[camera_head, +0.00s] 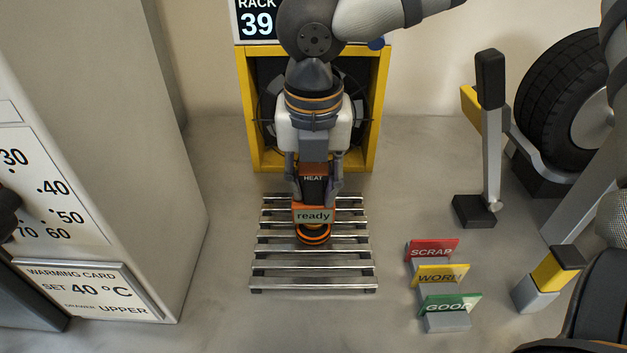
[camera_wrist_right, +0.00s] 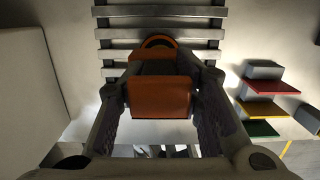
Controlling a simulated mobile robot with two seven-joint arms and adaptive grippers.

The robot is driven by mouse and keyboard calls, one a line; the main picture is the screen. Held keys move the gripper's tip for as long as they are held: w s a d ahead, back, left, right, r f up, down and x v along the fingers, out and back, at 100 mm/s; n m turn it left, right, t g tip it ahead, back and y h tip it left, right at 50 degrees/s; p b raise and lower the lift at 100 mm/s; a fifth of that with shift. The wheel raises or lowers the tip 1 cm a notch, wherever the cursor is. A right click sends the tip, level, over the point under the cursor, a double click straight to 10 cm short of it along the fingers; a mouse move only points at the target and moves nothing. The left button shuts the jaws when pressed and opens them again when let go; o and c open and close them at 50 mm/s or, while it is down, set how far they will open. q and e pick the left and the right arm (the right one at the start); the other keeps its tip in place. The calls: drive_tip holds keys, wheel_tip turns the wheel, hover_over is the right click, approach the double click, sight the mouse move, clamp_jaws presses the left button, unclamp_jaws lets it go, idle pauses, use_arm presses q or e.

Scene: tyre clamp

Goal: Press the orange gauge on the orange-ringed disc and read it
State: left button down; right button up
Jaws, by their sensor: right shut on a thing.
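The orange gauge (camera_head: 313,214) has a dark top marked "HEAT" and a pale display that reads "ready". My right gripper (camera_head: 314,190) is shut on its sides and holds it upright. In the right wrist view the orange body of the gauge (camera_wrist_right: 160,97) sits between both fingers. The orange-ringed disc (camera_head: 313,237) lies on the slatted metal rack directly below the gauge, which hides part of it. Its ring also shows past the gauge in the right wrist view (camera_wrist_right: 158,41). I cannot tell whether gauge and disc touch. My left gripper is not clearly in view.
The slatted rack (camera_head: 313,283) stands before a yellow-framed fan box (camera_head: 376,110). A cabinet (camera_head: 180,220) at left has a card "SET 40 °C", drawer "UPPER". Red SCRAP (camera_head: 432,250), yellow WORN (camera_head: 440,275) and green GOOD (camera_head: 449,304) signs stand right. A lever clamp (camera_head: 490,130) and tyre (camera_head: 570,90) are farther right.

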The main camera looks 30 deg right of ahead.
sight(313, 167)
drive_tip(key=shift+f, duration=0.55)
idle(1.3)
drive_tip(key=shift+r, duration=3.05)
